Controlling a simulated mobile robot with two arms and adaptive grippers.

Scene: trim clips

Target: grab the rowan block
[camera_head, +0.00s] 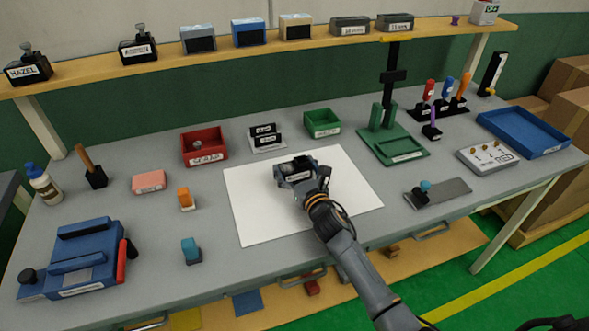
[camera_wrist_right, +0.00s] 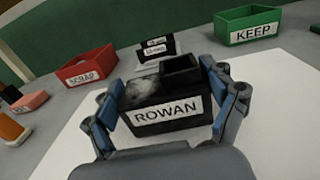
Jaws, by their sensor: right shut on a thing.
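The rowan block is a black block with a white label reading ROWAN (camera_wrist_right: 168,111). In the head view the rowan block (camera_head: 296,166) sits at the far end of my right arm, over the white sheet (camera_head: 252,220). My right gripper (camera_head: 296,174) is shut on it, with one blue-padded finger on each side in the right wrist view (camera_wrist_right: 166,108). The label faces the wrist camera. I cannot tell whether the block touches the sheet. My left gripper is not in view.
A red SCRAP bin (camera_head: 204,148), a black-and-white card holder (camera_head: 266,139) and a green KEEP bin (camera_head: 322,123) stand behind the sheet. A green press-like stand (camera_head: 395,145) is to the right. A blue fixture (camera_head: 78,262) is at front left. Labelled blocks line the shelf (camera_head: 180,57).

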